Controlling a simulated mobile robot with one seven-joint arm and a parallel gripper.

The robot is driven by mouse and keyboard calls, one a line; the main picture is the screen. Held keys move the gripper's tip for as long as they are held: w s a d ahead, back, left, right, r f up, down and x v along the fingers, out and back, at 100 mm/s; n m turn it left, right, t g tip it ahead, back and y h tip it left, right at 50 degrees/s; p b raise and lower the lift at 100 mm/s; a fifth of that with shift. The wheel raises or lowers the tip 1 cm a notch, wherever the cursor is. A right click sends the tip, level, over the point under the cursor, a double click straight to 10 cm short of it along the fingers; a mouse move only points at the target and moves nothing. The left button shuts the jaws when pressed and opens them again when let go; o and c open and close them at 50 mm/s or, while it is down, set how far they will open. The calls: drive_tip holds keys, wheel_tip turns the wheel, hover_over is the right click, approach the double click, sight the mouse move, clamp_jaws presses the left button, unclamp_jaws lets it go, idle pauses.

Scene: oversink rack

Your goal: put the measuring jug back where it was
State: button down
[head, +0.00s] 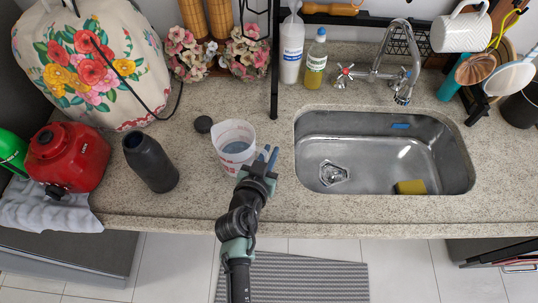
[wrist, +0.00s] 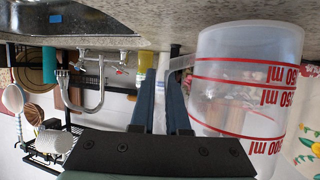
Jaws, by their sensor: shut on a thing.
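The measuring jug (head: 232,152) is translucent white with red markings and stands upright, left of the sink. In the wrist view, which is upside down, the jug (wrist: 245,85) fills the right side, its red lines and numbers showing. My gripper (head: 267,158) is at the jug's right side, with its fingers (wrist: 161,98) shut on the jug's pale handle (wrist: 160,95). The fingers hide part of the handle. The jug's base is at or very near the counter; I cannot tell whether it touches.
A dark bottle (head: 150,163), a small black lid (head: 203,124) and a red container (head: 70,158) are left of the jug. The sink (head: 385,150) holds a yellow sponge (head: 411,187). A black rack post (head: 275,70) stands behind the gripper. Soap bottles (head: 316,62) stand at the back.

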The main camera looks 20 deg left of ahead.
drive_tip(key=shift+f, duration=0.6)
drive_tip(key=shift+f+b, duration=0.2)
drive_tip(key=shift+b, duration=0.1)
drive_tip(key=c, duration=0.9)
unclamp_jaws()
drive_tip(key=shift+r, duration=0.2)
